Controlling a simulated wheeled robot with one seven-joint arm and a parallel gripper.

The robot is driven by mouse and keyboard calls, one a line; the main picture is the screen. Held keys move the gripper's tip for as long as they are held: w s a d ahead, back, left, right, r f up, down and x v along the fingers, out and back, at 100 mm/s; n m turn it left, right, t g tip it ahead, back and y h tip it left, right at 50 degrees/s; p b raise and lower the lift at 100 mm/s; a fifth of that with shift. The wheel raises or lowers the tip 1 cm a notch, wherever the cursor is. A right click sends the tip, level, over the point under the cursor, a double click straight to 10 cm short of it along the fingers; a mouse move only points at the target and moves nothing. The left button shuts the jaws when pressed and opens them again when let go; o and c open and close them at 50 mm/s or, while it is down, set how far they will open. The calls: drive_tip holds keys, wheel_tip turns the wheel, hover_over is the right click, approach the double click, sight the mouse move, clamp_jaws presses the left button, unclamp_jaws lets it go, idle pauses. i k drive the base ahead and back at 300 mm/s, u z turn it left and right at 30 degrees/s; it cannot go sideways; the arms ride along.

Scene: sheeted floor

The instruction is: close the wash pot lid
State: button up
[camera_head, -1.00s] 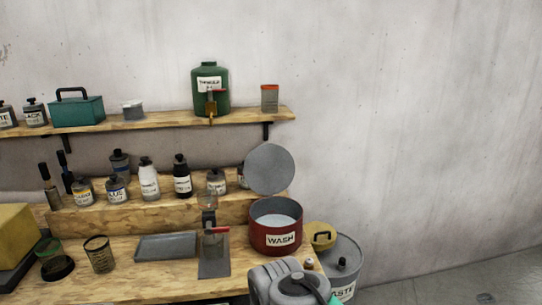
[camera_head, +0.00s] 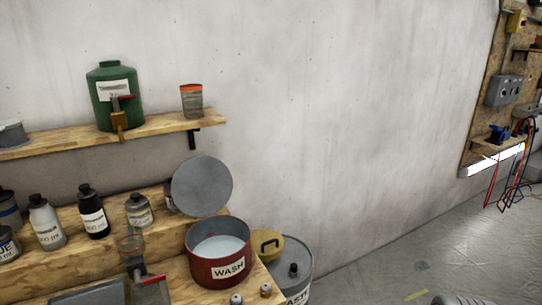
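The wash pot (camera_head: 213,268) is a red round pot with a white "WASH" label, standing at the right end of the wooden bench. Pale liquid shows inside it. Its grey round lid (camera_head: 202,186) stands up open at the pot's back edge, facing me. My gripper is not in view. Only a small grey piece, perhaps part of my arm, shows at the bottom right edge.
Bottles (camera_head: 92,212) line the raised step at left. A shelf (camera_head: 160,126) above holds a green canister (camera_head: 113,97) and a tin (camera_head: 191,101). Floor at right is open.

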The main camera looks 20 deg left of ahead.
sight(202, 185)
drive_tip(key=z, duration=0.25)
drive_tip(key=i, duration=3.75)
drive_tip(key=u, duration=4.2)
